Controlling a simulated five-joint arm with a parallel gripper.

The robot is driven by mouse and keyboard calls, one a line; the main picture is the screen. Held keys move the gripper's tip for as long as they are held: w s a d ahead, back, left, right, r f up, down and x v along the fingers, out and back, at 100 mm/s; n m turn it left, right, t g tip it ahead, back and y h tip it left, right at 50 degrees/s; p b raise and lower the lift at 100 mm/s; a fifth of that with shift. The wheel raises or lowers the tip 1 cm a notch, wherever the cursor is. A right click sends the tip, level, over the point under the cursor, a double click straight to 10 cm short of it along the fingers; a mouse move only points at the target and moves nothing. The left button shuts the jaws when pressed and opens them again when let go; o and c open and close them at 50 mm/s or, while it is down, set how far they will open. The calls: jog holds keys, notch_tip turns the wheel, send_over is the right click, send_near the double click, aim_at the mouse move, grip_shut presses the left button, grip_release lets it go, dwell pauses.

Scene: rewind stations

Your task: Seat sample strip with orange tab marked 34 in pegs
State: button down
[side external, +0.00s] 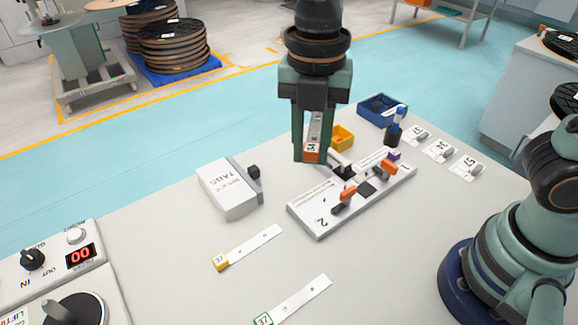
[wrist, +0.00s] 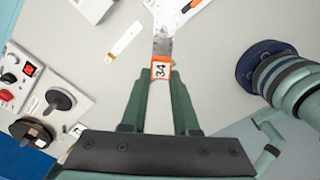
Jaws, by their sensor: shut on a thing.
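The sample strip (wrist: 163,40) with the orange tab marked 34 (wrist: 160,68) is held by my gripper (wrist: 160,78). In the wrist view its tab sits between the fingertips and its grey body extends away from them. In the side view my gripper (side external: 311,157) points down, with the orange tab (side external: 311,156) low between its fingers. The strip is raised above the table, at the back left of a white board (side external: 308,217). The board carries orange clamps (side external: 388,167), dark parts and the numbers 1 and 2. I cannot make out the pegs clearly.
A splice tabs box (side external: 228,192) stands left of the board. Strips with yellow (side external: 220,263) and green (side external: 264,320) tabs lie in front. A yellow bin (side external: 342,137), blue bin (side external: 383,109) and numbered cards (side external: 440,150) are behind. A control panel (side external: 50,258) is at left.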

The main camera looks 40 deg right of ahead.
jog(key=shift+d+f, duration=0.2)
jog(key=shift+f, duration=0.1)
notch_tip(320, 180, down, 20)
jog(key=shift+r, duration=0.25)
jog(key=shift+f, duration=0.1)
jog(key=c, duration=0.7)
grip_release()
jog(key=shift+o, duration=0.2)
